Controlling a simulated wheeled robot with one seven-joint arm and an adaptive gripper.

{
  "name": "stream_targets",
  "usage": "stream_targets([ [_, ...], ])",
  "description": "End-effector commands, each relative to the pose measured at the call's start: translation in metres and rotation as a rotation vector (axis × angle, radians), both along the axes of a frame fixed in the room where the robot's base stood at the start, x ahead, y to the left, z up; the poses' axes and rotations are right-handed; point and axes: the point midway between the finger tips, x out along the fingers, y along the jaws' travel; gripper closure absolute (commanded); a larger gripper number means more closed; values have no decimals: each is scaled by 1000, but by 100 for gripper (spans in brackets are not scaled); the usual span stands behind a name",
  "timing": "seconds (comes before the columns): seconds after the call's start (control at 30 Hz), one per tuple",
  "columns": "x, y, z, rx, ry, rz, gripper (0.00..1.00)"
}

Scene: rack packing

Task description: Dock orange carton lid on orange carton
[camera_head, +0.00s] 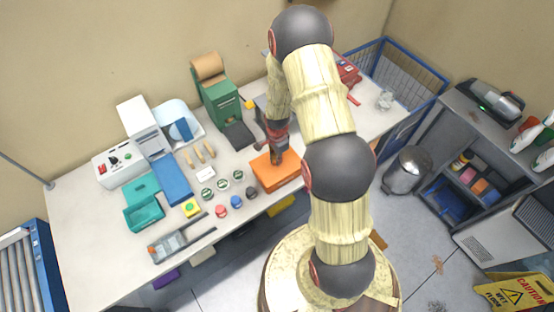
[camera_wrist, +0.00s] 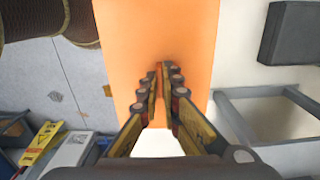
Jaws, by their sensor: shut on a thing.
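An orange box shape (camera_head: 282,178), the orange carton with its lid, is at the front edge of the table in the head view. My gripper (camera_head: 276,157) points down at its top. In the wrist view a flat orange panel, the orange carton lid (camera_wrist: 155,35), spans the middle of the picture. My gripper (camera_wrist: 158,72) has its fingers nearly together and is shut on the lid. What the fingertips grip is too small to make out. I cannot tell lid from carton in the head view, or whether a gap lies between them.
A green dispenser (camera_head: 218,103) and a dark pad (camera_head: 239,135) are behind. A red thing (camera_head: 348,72) lies at the table's right. The front left table corner is bare.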

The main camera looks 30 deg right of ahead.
Motion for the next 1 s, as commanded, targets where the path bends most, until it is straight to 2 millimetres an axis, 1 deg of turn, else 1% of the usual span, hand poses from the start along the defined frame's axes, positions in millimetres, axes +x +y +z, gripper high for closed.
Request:
stream_targets([
  [0.03,0,0,-1,0,0,0,100],
  [0.07,0,0,-1,0,0,0,94],
  [0.1,0,0,0,0,0,0,91],
  [0.37,0,0,0,0,0,0,77],
  [0.63,0,0,0,0,0,0,76],
  [0.73,0,0,3,0,0,0,76],
  [0.87,0,0,14,0,1,0,76],
  [0.97,2,-1,27,-2,-5,0,76],
  [1.0,2,-1,34,-2,-6,0,76],
])
